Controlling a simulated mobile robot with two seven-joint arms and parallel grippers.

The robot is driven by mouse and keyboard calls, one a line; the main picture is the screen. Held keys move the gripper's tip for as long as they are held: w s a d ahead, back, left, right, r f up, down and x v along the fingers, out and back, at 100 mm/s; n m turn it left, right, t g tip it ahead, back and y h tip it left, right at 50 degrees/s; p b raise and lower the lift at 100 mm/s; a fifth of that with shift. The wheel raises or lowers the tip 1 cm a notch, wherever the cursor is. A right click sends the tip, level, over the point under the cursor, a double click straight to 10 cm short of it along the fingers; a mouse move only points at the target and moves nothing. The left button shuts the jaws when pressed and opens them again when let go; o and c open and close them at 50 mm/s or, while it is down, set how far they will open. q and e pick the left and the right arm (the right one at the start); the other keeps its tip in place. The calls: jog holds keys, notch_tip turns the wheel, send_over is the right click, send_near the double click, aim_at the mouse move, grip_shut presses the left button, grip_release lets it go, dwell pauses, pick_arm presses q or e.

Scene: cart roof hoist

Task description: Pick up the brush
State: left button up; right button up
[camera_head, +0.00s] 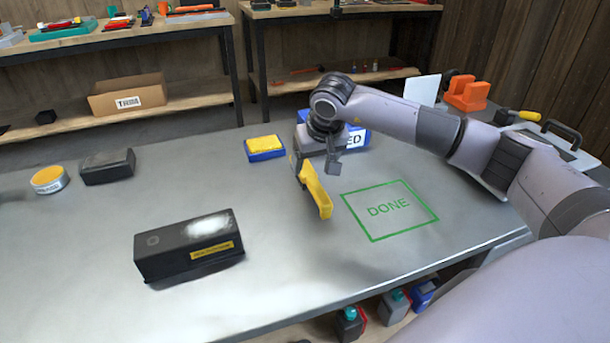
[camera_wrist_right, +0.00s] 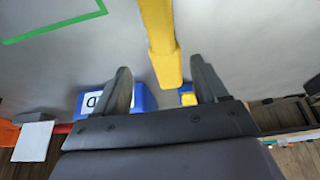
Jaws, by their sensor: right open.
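The brush (camera_head: 316,190) has a yellow handle and sits near the middle of the grey table, left of the green DONE outline. Its far end is partly hidden by my right gripper (camera_head: 318,166). In the right wrist view the yellow handle (camera_wrist_right: 159,35) comes in from the top and ends between the two fingertips of my right gripper (camera_wrist_right: 161,66). The fingers are open, with a gap on each side of the handle. I cannot tell the height between fingers and handle. My left gripper is not in view.
A black box (camera_head: 185,250) with a whitish dusty patch stands front left. A blue-and-yellow sponge-like block (camera_head: 265,149) and a blue labelled bin (camera_head: 354,139) are behind the brush. The DONE outline (camera_head: 388,209) is empty. A round tin (camera_head: 49,180) and dark block (camera_head: 108,167) stand left.

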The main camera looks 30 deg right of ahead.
aim_at(309, 174)
jog(key=f, duration=0.2)
jog(key=w+f, duration=0.1)
jog(key=f, duration=0.1)
jog(key=shift+a, duration=0.3)
jog(key=shift+w+d+f, duration=0.1)
jog(key=shift+w+f, duration=0.25)
jog(key=shift+f, duration=0.1)
jog(key=c, duration=1.1)
jog(key=shift+r, duration=0.2)
notch_tip(309, 174, up, 20)
jog(key=shift+f+p, duration=0.15)
jog(key=shift+p, duration=0.55)
